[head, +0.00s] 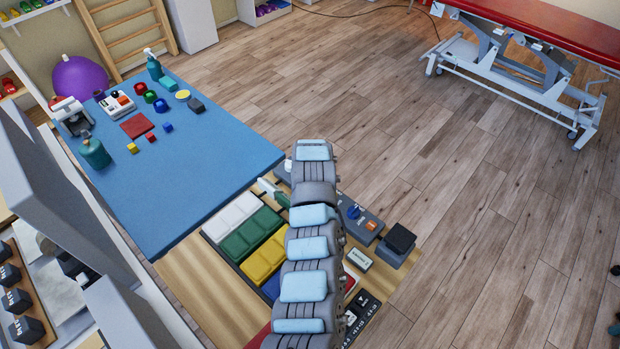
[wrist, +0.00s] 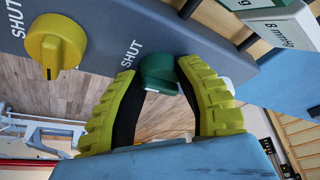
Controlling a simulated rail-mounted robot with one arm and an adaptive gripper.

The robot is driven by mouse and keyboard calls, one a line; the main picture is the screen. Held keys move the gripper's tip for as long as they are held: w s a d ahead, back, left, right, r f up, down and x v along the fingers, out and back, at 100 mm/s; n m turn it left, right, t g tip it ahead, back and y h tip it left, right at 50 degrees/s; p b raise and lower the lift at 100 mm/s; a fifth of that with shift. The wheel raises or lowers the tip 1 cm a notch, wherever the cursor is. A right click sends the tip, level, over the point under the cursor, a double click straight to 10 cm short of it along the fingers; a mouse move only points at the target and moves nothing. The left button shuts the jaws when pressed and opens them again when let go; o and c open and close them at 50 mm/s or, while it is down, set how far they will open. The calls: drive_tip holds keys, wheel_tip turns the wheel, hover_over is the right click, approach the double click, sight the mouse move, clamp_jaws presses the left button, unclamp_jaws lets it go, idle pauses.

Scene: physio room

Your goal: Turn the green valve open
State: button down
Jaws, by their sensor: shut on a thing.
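The green valve (wrist: 158,70) is a dark green knob on a grey panel (wrist: 178,30) in the wrist view. White SHUT lettering is printed on the panel at its upper left. My gripper (wrist: 159,77) has its two ribbed yellow-green fingers on either side of the knob, and it is shut on it. The fingers hide part of the knob, and I cannot tell how far it is turned. In the head view my arm covers the gripper, and I cannot make out the green valve there.
A yellow knob (wrist: 57,45) sits on the same panel, left of the green valve. A white labelled box (wrist: 285,25) is close by at the upper right. In the head view a blue table (head: 190,190) holds small objects. The wooden floor (head: 480,210) at right is clear.

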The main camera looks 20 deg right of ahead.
drive_tip(key=shift+f+n, duration=0.1)
drive_tip(key=shift+n, duration=0.2)
drive_tip(key=n, duration=0.1)
drive_tip(key=n+y+b, duration=0.1)
drive_tip(key=n, duration=0.1)
drive_tip(key=shift+d+f+n+y+b, duration=0.1)
drive_tip(key=shift+d+n+y+b, duration=0.05)
drive_tip(key=shift+n+y+b, duration=0.15)
drive_tip(key=n+y+b, duration=0.1)
drive_tip(key=n+b, duration=0.2)
drive_tip(key=shift+f+n, duration=0.15)
drive_tip(key=shift+n, duration=0.25)
drive_tip(key=n+b, duration=0.2)
drive_tip(key=n+y+b, duration=0.1)
drive_tip(key=n+b, duration=0.1)
drive_tip(key=b, duration=0.1)
drive_tip(key=shift+g+y, duration=0.3)
drive_tip(key=shift+g, duration=0.1)
drive_tip(key=shift+n+b, duration=0.3)
drive_tip(key=shift+b, duration=0.4)
drive_tip(key=shift+r+n+g+y+b, duration=0.2)
drive_tip(key=shift+n+g+y+b, duration=0.25)
drive_tip(key=shift+n+b, duration=1.55)
drive_tip(key=c, duration=0.6)
unclamp_jaws()
drive_tip(key=shift+m+b, duration=0.65)
drive_tip(key=shift+m, duration=0.05)
drive_tip(key=shift+c, duration=0.2)
drive_tip(key=shift+r, duration=0.15)
